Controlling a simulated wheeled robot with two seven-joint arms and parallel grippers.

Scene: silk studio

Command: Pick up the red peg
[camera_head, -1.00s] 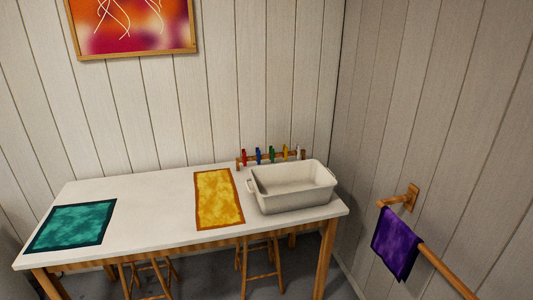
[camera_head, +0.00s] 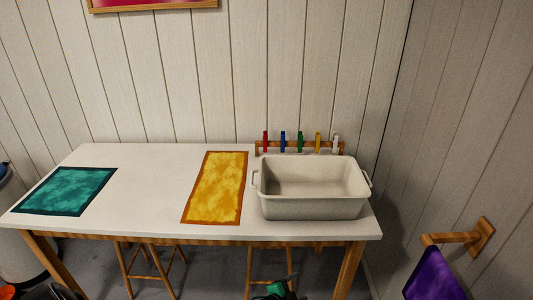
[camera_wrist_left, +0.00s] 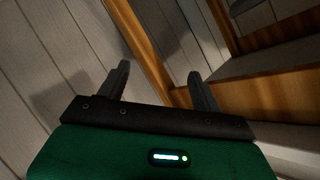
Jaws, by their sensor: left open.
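The red peg (camera_head: 265,141) stands upright at the left end of a small wooden rack (camera_head: 299,149) on the wall behind the table. My left gripper (camera_head: 284,281) shows only partly at the bottom edge of the head view, low in front of the table and far from the peg. In the left wrist view its two dark fingers (camera_wrist_left: 158,88) are apart with nothing between them. The peg does not show in the wrist view. My right gripper is not in view.
Blue (camera_head: 282,141), green (camera_head: 300,142), yellow (camera_head: 318,142) and white (camera_head: 335,143) pegs stand beside the red one. A deep white basin (camera_head: 312,207) stands in front of the rack. Yellow (camera_head: 217,190) and teal (camera_head: 68,190) cloths lie on the white table (camera_head: 146,190).

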